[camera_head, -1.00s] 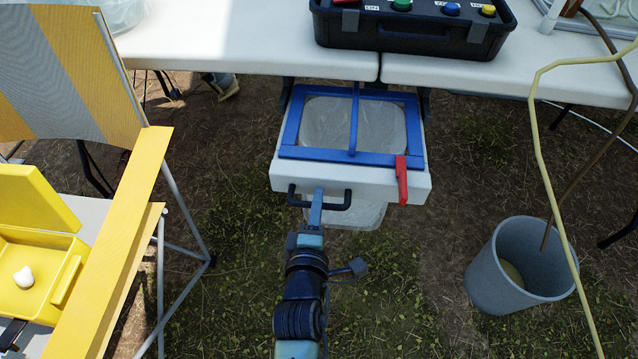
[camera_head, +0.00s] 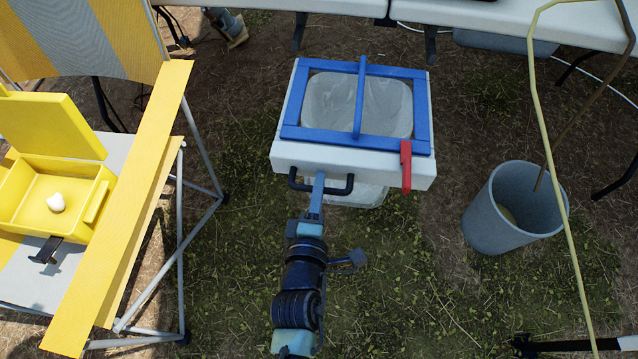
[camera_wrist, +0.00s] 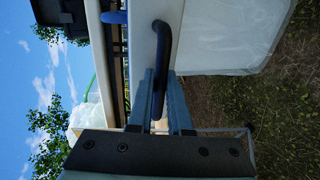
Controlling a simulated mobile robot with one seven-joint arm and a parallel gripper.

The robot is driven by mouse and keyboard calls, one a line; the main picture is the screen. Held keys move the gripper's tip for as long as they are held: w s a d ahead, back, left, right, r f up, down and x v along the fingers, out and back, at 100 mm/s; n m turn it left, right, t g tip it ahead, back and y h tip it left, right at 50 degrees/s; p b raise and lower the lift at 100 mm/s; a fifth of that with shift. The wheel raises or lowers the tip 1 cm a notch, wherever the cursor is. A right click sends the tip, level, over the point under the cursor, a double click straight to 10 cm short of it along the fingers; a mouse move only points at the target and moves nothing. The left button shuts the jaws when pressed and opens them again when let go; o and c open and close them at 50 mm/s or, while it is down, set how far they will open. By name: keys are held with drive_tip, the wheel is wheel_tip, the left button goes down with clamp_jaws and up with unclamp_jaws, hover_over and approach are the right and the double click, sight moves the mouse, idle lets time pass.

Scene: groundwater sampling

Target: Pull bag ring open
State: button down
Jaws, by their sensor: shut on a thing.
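The bag ring is a white drawer-like frame (camera_head: 290,158) with a blue rectangular rim (camera_head: 422,122) and a blue crossbar (camera_head: 360,90). A clear bag (camera_head: 330,102) hangs inside it and shows below its front. A red clamp (camera_head: 406,165) sits at its front right corner. Its dark handle (camera_head: 338,190) is on the front face; the handle also shows in the wrist view (camera_wrist: 161,45). My gripper (camera_head: 318,182) is shut on the handle, with its two fingers on either side of it in the wrist view (camera_wrist: 160,85).
A grey bucket (camera_head: 490,235) with a pole in it stands on the ground at right. A striped yellow chair (camera_head: 125,220) holding an open yellow box (camera_head: 25,200) is at left. White tables (camera_head: 470,10) stand behind.

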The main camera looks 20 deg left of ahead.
drive_tip(key=c, duration=0.8)
unclamp_jaws()
drive_tip(key=shift+c, duration=0.2)
drive_tip(key=shift+s, duration=0.1)
drive_tip(key=p+v, duration=0.2)
drive_tip(key=v, duration=1)
drive_tip(key=shift+s+d+p, duration=0.15)
drive_tip(key=shift+s+p, duration=0.15)
drive_tip(key=shift+p, duration=0.05)
drive_tip(key=shift+r, duration=0.1)
